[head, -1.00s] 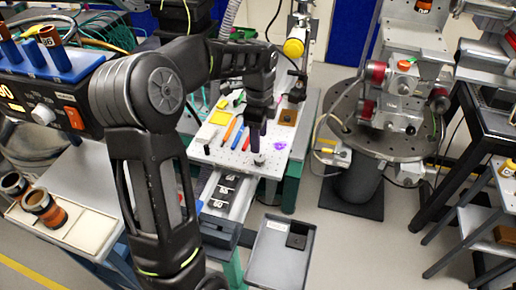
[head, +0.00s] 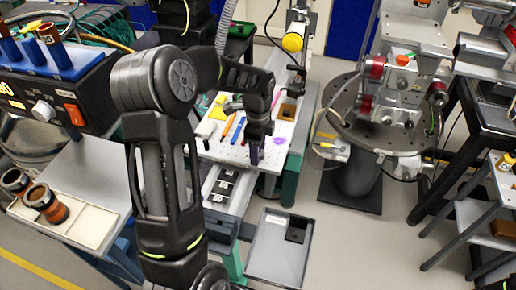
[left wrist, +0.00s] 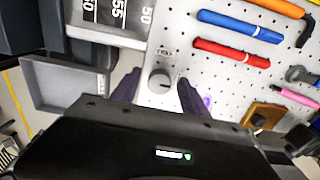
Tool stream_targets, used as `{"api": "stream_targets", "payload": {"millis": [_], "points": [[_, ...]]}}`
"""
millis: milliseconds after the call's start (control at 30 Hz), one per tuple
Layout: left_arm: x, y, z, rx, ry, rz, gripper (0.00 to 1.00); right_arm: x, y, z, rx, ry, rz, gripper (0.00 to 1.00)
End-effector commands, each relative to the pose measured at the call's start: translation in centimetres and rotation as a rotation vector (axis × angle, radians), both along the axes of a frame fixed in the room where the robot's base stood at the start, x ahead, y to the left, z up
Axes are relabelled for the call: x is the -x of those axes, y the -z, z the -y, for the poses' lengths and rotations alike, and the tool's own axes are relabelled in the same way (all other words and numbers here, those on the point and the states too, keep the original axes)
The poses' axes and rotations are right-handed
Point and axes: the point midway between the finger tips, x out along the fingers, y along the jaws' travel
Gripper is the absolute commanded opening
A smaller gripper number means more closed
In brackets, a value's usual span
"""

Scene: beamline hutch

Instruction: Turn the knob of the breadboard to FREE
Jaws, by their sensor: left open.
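The breadboard (head: 228,151) is a pale perforated board on a bench in the middle of the head view. Its dark round knob (left wrist: 160,81) sits on a light plate near the board's edge in the left wrist view. A small label beside the knob is too blurred to read surely, and I cannot tell the knob's setting. My left gripper (head: 254,152) points down over the board's near edge. In the left wrist view its purple fingers (left wrist: 158,86) are open, one on each side of the knob. In the head view the gripper hides the knob. My right gripper is out of view.
Blue (left wrist: 242,24) and red (left wrist: 231,52) markers and an orange tool lie on the board near the knob. A grey tray (head: 277,262) is in front. A round instrument table (head: 340,122) stands right.

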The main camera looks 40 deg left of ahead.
Motion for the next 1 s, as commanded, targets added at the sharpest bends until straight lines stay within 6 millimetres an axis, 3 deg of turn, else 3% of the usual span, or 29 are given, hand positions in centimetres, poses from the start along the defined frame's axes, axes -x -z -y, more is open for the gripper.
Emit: {"api": "stream_targets", "payload": {"millis": [133,767,1000], "points": [[0.00,-0.01,0.00,0.000,0.000,0.000,0.52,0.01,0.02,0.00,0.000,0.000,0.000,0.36],[-0.01,-0.05,0.02,0.000,0.000,0.000,0.01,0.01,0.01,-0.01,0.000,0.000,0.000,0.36],[-0.02,-0.06,0.02,0.000,-0.001,0.000,0.00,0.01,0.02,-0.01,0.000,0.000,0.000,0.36]]}}
